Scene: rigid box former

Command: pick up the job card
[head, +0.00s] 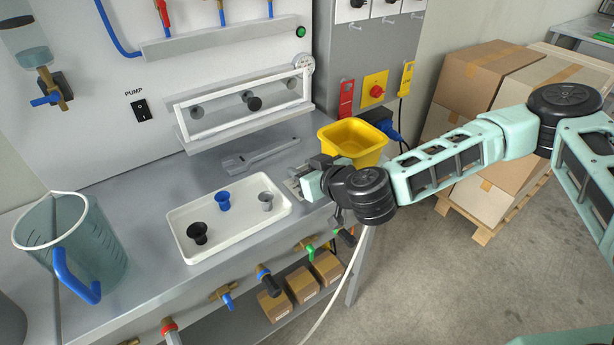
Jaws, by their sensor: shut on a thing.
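My gripper (304,181) is over the right end of the grey bench, just right of the white tray. It is shut on a small pale piece with dark marks, which looks like the job card (293,187). Only a small part of the card shows at the fingertips; the gripper hides the rest. I cannot tell whether the card touches the bench top.
The white tray (183,246) holds black, blue and grey cups. A grey scraper-like tool (262,154) lies behind it. A yellow bin (351,141) stands close behind my gripper. A clear jug (98,240) stands at left. Valves line the bench front.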

